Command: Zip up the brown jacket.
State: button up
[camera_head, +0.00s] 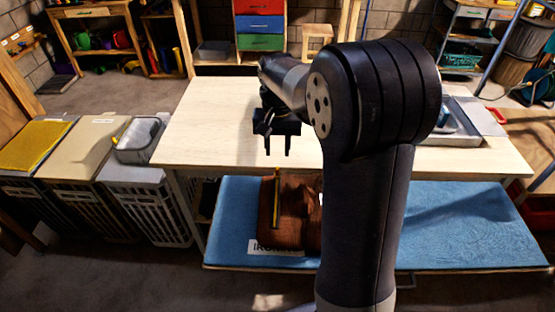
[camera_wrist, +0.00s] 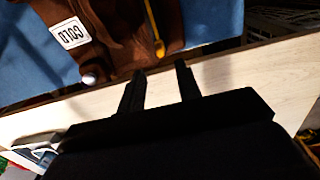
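The brown jacket (camera_head: 267,215) lies on the blue ironing board (camera_head: 230,215), partly hidden behind my arm in the head view. A thin yellow strip (camera_head: 276,200), apparently the zip, runs along it. In the wrist view the jacket (camera_wrist: 110,45) shows at the top, with the yellow strip (camera_wrist: 153,25) ending in a small yellow-orange tip. My gripper (camera_head: 277,152) is over the wooden table, fingers apart and empty, short of the jacket. Its fingers (camera_wrist: 159,78) also show in the wrist view.
The pale wooden table (camera_head: 215,120) stands behind the ironing board. A grey tray (camera_head: 465,130) is on its right. Laundry bins, one with a yellow cover (camera_head: 35,147), and a clear box (camera_head: 138,140) stand at left. The board's right side is clear.

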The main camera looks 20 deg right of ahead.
aim_at(277, 169)
notch_tip(277, 169, up, 4)
jog(key=shift+f, duration=0.15)
dwell(0.3)
notch_tip(277, 169, down, 11)
jog(key=shift+s+r, duration=0.1)
jog(key=shift+r, duration=0.05)
jog(key=shift+s+a+f, duration=0.1)
jog(key=shift+s+f, duration=0.1)
jog(key=shift+s+a+r, duration=0.15)
jog(key=shift+s+r, duration=0.25)
jog(key=shift+r, duration=0.4)
jog(key=shift+f, duration=0.1)
